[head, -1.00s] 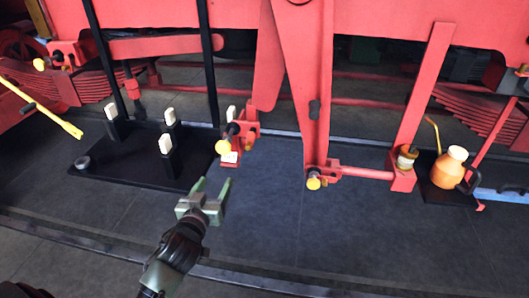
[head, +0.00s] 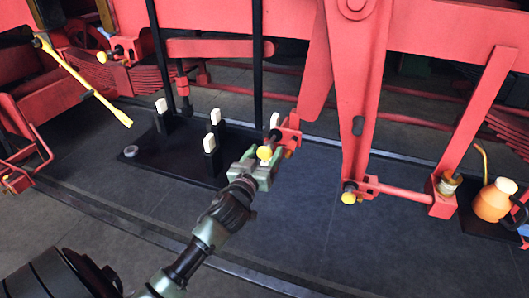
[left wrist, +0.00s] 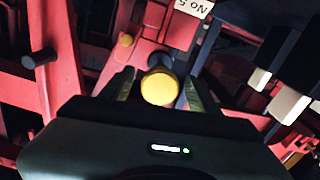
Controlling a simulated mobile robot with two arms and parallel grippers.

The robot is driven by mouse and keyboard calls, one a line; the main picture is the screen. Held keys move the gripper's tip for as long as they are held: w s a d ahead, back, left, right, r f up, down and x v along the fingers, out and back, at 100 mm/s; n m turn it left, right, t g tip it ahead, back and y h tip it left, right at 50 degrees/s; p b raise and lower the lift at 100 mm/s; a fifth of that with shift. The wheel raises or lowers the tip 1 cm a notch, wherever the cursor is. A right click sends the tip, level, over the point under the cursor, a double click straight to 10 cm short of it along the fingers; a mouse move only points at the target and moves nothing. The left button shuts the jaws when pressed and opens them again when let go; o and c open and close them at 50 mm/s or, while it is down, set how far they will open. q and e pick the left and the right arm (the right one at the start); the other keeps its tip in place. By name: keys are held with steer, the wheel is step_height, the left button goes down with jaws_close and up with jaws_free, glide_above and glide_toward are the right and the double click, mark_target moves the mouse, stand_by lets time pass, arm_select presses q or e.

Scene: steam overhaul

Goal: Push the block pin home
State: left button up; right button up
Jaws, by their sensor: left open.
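The block pin, with a round yellow head (head: 264,153), sits in a red bracket (head: 288,135) at the lower end of a red hanger. In the left wrist view, its yellow head (left wrist: 160,88) faces the camera, with a dark shank part just behind it. My left gripper (head: 261,163) is open at the pin head. In the left wrist view its two green fingers (left wrist: 160,92) stand on either side of the head, with a thin gap seeming to show at each side. How deep the pin sits is hidden. My right gripper is not in view.
A black tray (head: 165,160) with upright white-topped posts lies left of the gripper. Another yellow-headed pin (head: 348,197) is on the red rod to the right. An orange oil can (head: 494,200) stands far right. A yellow-ended bar (head: 85,85) slants at left. Dark floor in front is clear.

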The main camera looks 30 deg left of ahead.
mark_target(269, 146)
arm_select(q)
jaws_close()
steer(key=x, duration=0.4)
steer(key=shift+w+a+b, duration=0.15)
steer(key=shift+w+b, duration=0.25)
steer(key=shift+s+r, duration=0.1)
steer(key=shift+r, duration=0.05)
jaws_free()
steer(key=b+v, duration=0.1)
steer(key=v, duration=0.6)
steer(key=shift+s+b, duration=0.25)
steer(key=shift+b, duration=0.05)
